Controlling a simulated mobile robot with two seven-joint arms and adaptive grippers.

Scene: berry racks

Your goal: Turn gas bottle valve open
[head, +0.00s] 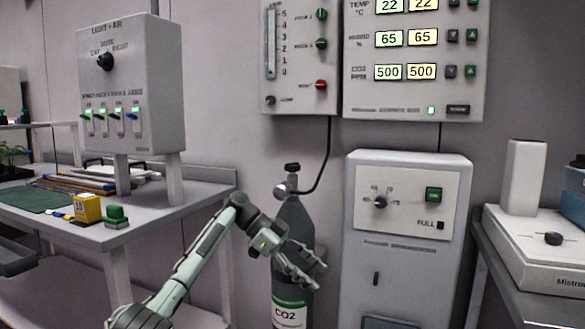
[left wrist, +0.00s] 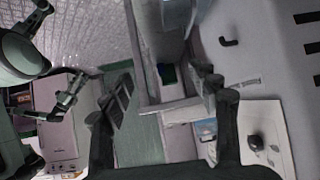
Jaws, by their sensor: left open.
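The grey gas bottle (head: 296,221) with a green and white CO2 label stands upright against the wall in the head view. Its dark valve knob (head: 292,167) is on top, above a round gauge (head: 280,190). My left gripper (head: 318,274) is in front of the bottle's body, well below the valve, and hides part of the bottle. In the left wrist view its two fingers are apart with nothing held between them (left wrist: 165,80). What seems to be my right gripper (left wrist: 88,80) shows small at the left of that view; its fingers are unclear.
A white cabinet (head: 405,285) stands close right of the bottle. A dark hose (head: 328,160) runs from the valve up to the wall panel (head: 300,95). A bench (head: 100,232) with a switch box (head: 128,75) is at left. Another bench with a white device (head: 545,255) is at right.

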